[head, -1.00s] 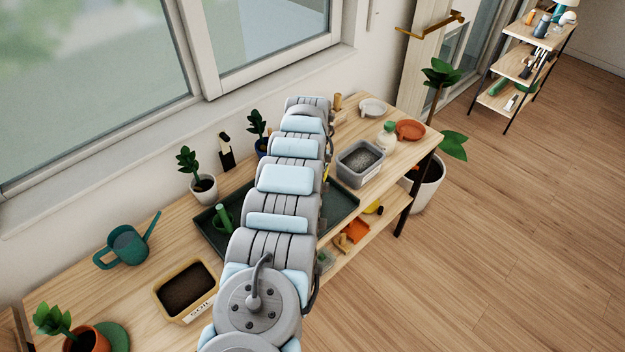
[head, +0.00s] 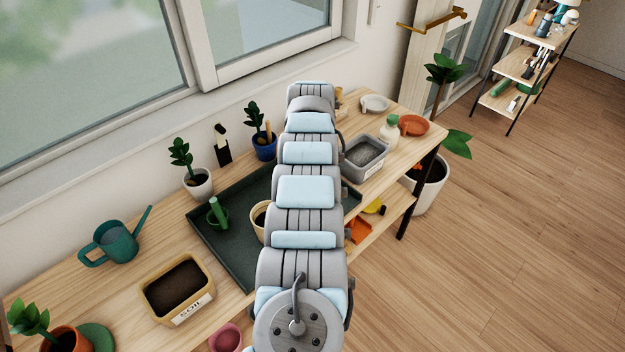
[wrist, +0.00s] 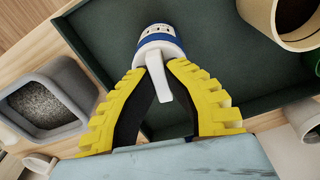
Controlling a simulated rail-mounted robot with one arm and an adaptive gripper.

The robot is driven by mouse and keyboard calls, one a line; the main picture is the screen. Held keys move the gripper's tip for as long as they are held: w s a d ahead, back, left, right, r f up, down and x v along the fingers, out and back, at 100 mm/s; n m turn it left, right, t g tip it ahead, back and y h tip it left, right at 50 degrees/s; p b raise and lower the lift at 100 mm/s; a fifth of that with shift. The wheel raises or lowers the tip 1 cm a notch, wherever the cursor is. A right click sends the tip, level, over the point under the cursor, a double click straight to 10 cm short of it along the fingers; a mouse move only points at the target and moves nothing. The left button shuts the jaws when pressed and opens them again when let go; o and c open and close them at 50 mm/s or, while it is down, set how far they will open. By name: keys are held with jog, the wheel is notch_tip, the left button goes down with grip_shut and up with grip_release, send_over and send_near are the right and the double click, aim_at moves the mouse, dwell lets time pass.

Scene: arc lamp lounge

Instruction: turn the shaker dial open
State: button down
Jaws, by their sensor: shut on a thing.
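The shaker (wrist: 158,35) shows in the wrist view at the top middle, with a white body, a blue band and dark marks on its top. Its white dial (wrist: 161,80) faces my gripper, and a white tab of it points down between the fingers. My gripper (wrist: 160,66) has yellow ribbed fingers with dark inner pads, and its fingertips are closed on the dial. The shaker is over or on the dark green tray (wrist: 200,25). In the head view my arm hides the gripper and the shaker.
The green tray (head: 232,252) lies on the wooden bench, with a cream pot (head: 258,217) beside my arm. A grey bin of gravel (head: 366,158) stands right of the arm. A soil box (head: 178,287) and watering can (head: 112,244) stand left.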

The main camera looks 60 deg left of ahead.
jog(key=shift+n+b, duration=0.3)
jog(key=shift+n, duration=0.7)
jog(key=c, duration=1.1)
grip_release()
jog(key=shift+s, duration=0.1)
notch_tip(320, 180, up, 12)
